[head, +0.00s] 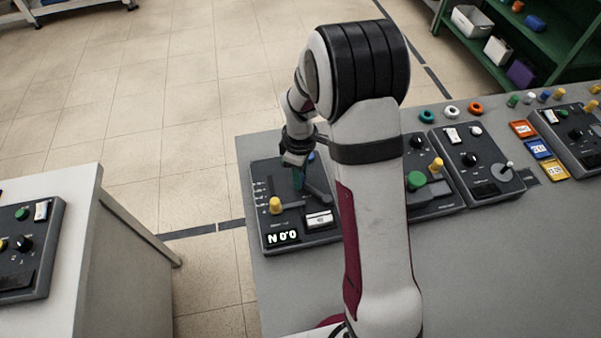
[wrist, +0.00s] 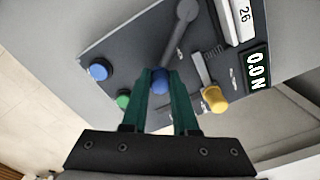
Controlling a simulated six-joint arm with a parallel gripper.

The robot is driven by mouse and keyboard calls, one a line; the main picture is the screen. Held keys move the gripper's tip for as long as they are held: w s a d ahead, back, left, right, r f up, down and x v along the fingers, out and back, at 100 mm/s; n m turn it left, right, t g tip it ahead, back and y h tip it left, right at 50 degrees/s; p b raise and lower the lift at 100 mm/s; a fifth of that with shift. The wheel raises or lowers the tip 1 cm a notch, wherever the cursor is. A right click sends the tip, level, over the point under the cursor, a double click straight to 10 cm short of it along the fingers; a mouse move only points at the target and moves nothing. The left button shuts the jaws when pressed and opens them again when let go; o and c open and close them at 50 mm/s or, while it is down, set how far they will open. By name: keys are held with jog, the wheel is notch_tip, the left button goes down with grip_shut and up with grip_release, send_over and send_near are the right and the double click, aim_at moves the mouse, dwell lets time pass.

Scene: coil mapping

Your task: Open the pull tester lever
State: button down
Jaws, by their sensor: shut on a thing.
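The pull tester (head: 262,222) is a dark panel at the left end of the grey bench, with a lit display (head: 283,237) that shows 0.0 N in the wrist view (wrist: 256,70). Its grey lever (wrist: 176,42) runs from a round pivot at the top of the wrist view to a blue ball knob (wrist: 160,84). My gripper (wrist: 160,76) has its green fingers on both sides of this knob and is shut on it. In the head view my gripper (head: 298,180) is over the panel, and my arm hides part of the panel's right side.
On the panel are a yellow knob (wrist: 214,98), a blue button (wrist: 98,71) and a green button (wrist: 122,101), close beside my fingers. More dark panels (head: 478,178) stand to the right on the bench. A white table (head: 60,285) stands apart at the left.

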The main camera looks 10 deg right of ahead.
jog(key=c, duration=0.7)
grip_release()
notch_tip(320, 180, up, 16)
jog(key=shift+f, duration=0.1)
jog(key=shift+s, duration=0.1)
jog(key=s+a+m, duration=0.1)
jog(key=s+m, duration=0.4)
jog(key=s, duration=0.3)
jog(key=s+a+r+m+y, duration=0.1)
jog(key=s+m, duration=0.5)
jog(key=s, duration=0.3)
jog(key=s+a+m, duration=0.1)
jog(key=s+m, duration=0.4)
jog(key=s, duration=0.3)
jog(key=shift+s+r+m+y, duration=0.2)
jog(key=shift+s+m+y, duration=0.1)
jog(key=shift+s+y, duration=0.1)
